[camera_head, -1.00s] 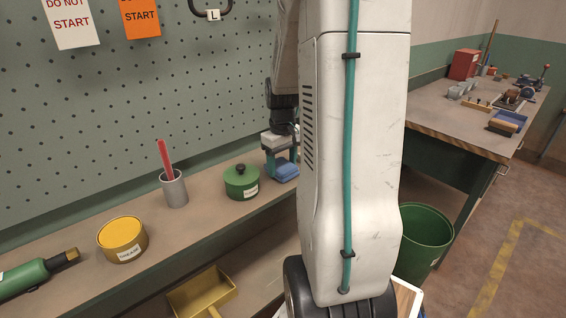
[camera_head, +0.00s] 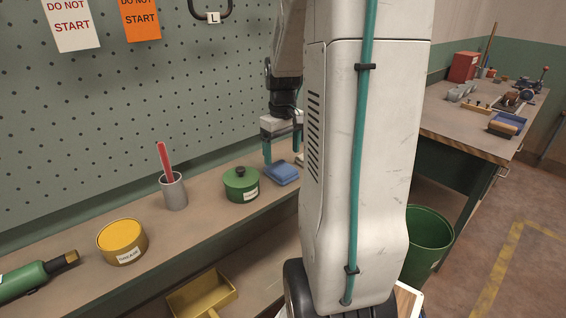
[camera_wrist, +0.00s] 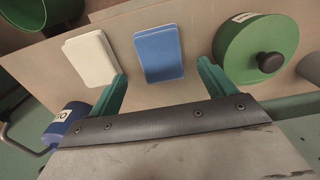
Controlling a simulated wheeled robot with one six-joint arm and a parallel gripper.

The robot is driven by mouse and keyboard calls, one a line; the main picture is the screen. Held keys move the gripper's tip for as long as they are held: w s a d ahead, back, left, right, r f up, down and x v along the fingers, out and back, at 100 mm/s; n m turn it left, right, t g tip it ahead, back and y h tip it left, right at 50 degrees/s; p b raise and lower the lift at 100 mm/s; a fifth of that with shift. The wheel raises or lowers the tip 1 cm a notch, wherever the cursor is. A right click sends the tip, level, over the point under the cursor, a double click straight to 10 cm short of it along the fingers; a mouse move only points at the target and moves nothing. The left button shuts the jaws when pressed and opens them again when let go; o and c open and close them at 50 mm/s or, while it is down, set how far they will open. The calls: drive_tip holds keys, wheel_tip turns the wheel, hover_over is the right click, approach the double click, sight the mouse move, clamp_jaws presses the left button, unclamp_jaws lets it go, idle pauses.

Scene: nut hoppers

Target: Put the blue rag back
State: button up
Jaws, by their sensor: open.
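The blue rag (camera_head: 281,173) is a folded pad lying on the wooden shelf, just right of the green lidded pot in the head view. It also shows in the wrist view (camera_wrist: 159,54), flat beside a white folded rag (camera_wrist: 91,59). My gripper (camera_head: 283,148) is open and empty, pointing down above the blue rag. In the wrist view its two teal fingers (camera_wrist: 160,88) stand apart, one on each side of the blue rag's near end. My arm hides part of the shelf to the right in the head view.
The green pot (camera_head: 241,186) stands close left of the blue rag. A grey cup with a red stick (camera_head: 173,192) and a yellow tin (camera_head: 121,242) stand farther left. A blue container (camera_wrist: 68,121) shows in the wrist view. The pegboard rises behind the shelf.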

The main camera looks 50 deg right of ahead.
sight(282, 169)
wheel_tip(282, 169, up, 7)
drive_tip(key=a+r, duration=0.3)
drive_tip(key=a, duration=0.7)
drive_tip(key=s+a+n, duration=0.1)
drive_tip(key=s+a, duration=0.5)
drive_tip(key=a, duration=0.4)
drive_tip(key=s+a+f+n+t, duration=0.1)
drive_tip(key=s+a, duration=0.5)
drive_tip(key=a, duration=0.4)
drive_tip(key=shift+s+f+n, duration=0.2)
drive_tip(key=shift+s+n, duration=0.05)
drive_tip(key=shift+n, duration=0.05)
